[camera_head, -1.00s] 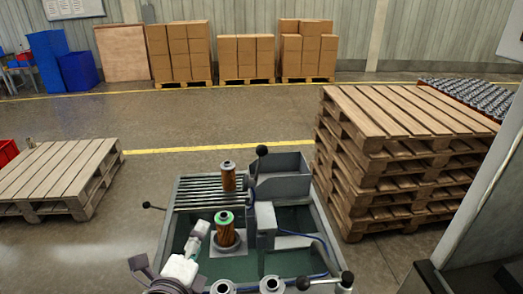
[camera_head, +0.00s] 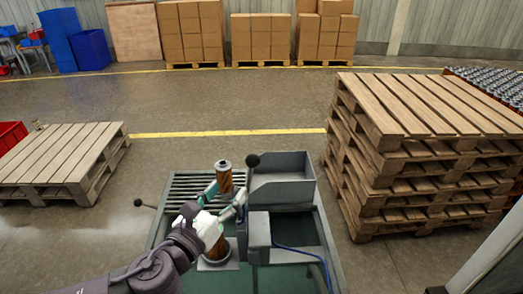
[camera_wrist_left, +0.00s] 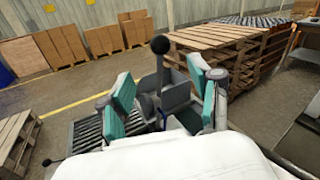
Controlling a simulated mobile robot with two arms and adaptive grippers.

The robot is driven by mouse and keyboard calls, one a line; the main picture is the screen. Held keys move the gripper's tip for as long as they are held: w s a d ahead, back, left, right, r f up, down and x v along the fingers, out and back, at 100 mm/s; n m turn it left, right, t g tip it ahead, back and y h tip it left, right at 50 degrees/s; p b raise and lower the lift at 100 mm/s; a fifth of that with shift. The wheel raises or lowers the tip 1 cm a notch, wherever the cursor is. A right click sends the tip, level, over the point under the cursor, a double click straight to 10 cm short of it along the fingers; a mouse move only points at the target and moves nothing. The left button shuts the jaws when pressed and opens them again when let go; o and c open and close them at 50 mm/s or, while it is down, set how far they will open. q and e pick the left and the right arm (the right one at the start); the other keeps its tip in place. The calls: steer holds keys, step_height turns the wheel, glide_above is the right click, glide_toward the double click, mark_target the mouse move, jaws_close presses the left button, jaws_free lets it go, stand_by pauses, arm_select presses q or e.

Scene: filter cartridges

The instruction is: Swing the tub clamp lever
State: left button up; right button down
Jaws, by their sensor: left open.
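The tub (camera_head: 160,258) has a grey rim and a green floor. An upright lever with a black ball knob (camera_head: 253,160) stands beside the grey tray at its back. A second black-knobbed lever (camera_head: 139,202) sticks out at the tub's left; I cannot tell which is the clamp lever. My left gripper (camera_head: 226,197) is open, over the tub and just left of the upright lever's base. In the left wrist view the ball knob (camera_wrist_left: 160,45) and its stem show between the teal fingers (camera_wrist_left: 160,88), apart from both. My right gripper is out of view.
One orange-brown cartridge (camera_head: 224,178) stands on the slatted rack (camera_head: 185,186). Another cartridge (camera_head: 211,234) stands partly hidden under my left gripper. A grey tray (camera_head: 282,190) and stacked pallets (camera_head: 400,170) are to the right.

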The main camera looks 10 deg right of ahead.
mark_target(249, 165)
arm_select(q)
steer(key=x, duration=0.1)
steer(key=p+x, duration=0.1)
steer(key=x, duration=0.1)
steer(key=p+x, duration=0.1)
steer(key=shift+w+d+r, duration=0.25)
steer(key=shift+r, duration=0.15)
steer(key=x, duration=0.3)
steer(key=p+x, duration=0.1)
steer(key=x, duration=0.2)
steer(key=shift+w+d+f, duration=0.2)
steer(key=shift+w+d, duration=0.15)
steer(key=shift+w, duration=0.15)
steer(key=shift+w+d, duration=0.15)
steer(key=shift+w, duration=0.05)
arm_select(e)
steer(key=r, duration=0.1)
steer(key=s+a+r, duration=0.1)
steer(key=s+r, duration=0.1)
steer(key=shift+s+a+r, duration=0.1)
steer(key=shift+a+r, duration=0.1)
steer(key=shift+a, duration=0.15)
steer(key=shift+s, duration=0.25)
arm_select(q)
jaws_close()
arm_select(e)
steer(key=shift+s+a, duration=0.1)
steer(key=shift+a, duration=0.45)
